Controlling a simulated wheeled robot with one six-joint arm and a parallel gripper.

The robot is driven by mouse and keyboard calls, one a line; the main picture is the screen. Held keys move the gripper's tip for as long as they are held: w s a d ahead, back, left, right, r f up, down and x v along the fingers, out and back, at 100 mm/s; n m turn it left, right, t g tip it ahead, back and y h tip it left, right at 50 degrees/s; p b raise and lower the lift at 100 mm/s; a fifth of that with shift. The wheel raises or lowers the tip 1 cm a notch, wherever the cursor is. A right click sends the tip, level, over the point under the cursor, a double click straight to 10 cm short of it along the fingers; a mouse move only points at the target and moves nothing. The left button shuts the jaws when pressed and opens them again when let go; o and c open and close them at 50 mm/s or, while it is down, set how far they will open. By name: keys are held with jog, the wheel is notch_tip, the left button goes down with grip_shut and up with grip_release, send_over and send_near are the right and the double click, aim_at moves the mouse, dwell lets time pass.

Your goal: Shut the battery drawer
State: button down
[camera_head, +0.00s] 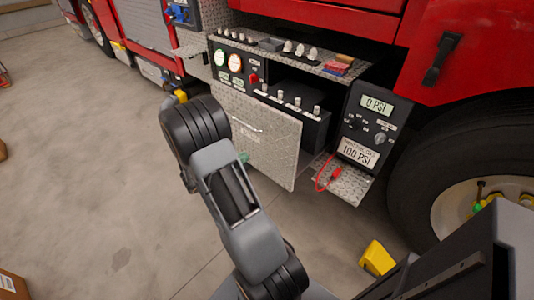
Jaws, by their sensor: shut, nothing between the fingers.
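The battery drawer (268,150) has a diamond-plate front with a bar handle and a label. It stands pulled out from the side of the red truck, in the middle of the head view. A black box with several pale knobs or terminals (307,113) shows behind and above its front. My arm rises from the bottom of the view and covers the left part of the drawer front. I cannot make out my gripper or its fingers; the arm's links hide that area. I cannot tell whether my arm touches the drawer.
A gauge panel (236,64) and a shelf with knobs lie above the drawer. A control box (368,125) and a plate with a red cable (330,176) stand right of it. A tyre (420,175) and yellow chock (378,257) are farther right. Left floor is mostly clear.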

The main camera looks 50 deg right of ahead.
notch_tip(320, 180, down, 5)
jog(key=w+d+n+t+h+b, duration=0.1)
jog(key=w+d+n+t+h, duration=0.1)
jog(key=n, duration=0.1)
jog(key=b, duration=0.1)
send_near(271, 141)
jog(key=shift+n, duration=0.3)
jog(key=d, duration=0.7)
jog(key=shift+s+d+r, duration=0.25)
jog(key=shift+s+d, duration=0.05)
jog(key=shift+s, duration=0.1)
jog(key=shift+d, duration=0.1)
